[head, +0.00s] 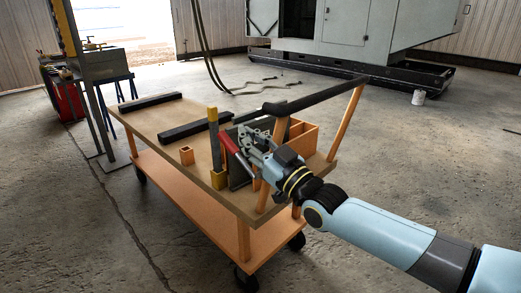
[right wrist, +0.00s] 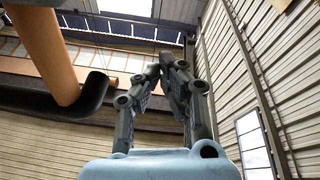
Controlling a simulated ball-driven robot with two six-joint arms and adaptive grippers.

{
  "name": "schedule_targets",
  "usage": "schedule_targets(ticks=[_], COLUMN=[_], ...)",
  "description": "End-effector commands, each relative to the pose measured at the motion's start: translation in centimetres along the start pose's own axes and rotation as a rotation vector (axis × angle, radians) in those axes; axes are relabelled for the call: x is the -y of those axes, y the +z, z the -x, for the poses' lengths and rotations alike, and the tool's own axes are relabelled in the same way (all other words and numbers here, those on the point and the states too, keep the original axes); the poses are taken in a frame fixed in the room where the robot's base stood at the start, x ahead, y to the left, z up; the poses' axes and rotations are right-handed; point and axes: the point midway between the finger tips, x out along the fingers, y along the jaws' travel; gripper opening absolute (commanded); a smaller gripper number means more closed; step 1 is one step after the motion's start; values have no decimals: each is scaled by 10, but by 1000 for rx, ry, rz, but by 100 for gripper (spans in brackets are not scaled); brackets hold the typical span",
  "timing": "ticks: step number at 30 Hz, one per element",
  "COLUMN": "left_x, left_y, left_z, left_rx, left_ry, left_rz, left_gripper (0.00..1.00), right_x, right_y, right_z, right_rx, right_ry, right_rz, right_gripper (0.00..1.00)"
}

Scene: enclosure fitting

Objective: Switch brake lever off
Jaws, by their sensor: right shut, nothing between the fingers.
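A lever with a red grip (head: 229,142) stands tilted at the right part of the orange cart (head: 170,128), in front of a dark grey plate (head: 238,175). My right gripper (head: 247,136) is just right of the red grip in the head view. Its fingers are shut with nothing between them; I cannot tell whether they touch the lever. In the right wrist view the fingertips (right wrist: 166,62) are close together and point up; the lever is not seen there. My left gripper is not in view.
The cart's black handlebar (head: 318,95) on orange posts passes close behind my right gripper; it also shows in the right wrist view (right wrist: 92,98). An orange box (head: 306,136), a yellow-topped post (head: 213,150), a small orange block (head: 186,155) and black bars (head: 150,102) are on the cart.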

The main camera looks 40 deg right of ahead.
Motion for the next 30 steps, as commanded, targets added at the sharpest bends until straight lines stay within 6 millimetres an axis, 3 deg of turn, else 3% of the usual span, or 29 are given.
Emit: schedule_targets(ticks=[5, 9, 15, 30], left_x=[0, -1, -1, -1], left_y=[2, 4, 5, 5], left_z=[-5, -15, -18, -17], left_rx=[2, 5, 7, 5], left_ry=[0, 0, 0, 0], left_rz=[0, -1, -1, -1], left_gripper=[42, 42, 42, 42], right_x=[0, 1, 0, 0], right_y=[0, 26, 39, 39], right_z=[-38, -41, -45, -46], right_rx=[-2, 4, 2, 5], right_ry=[1, 0, -1, -3], right_rz=[2, 0, 0, 1], right_gripper=[0, 0, 0, 0])
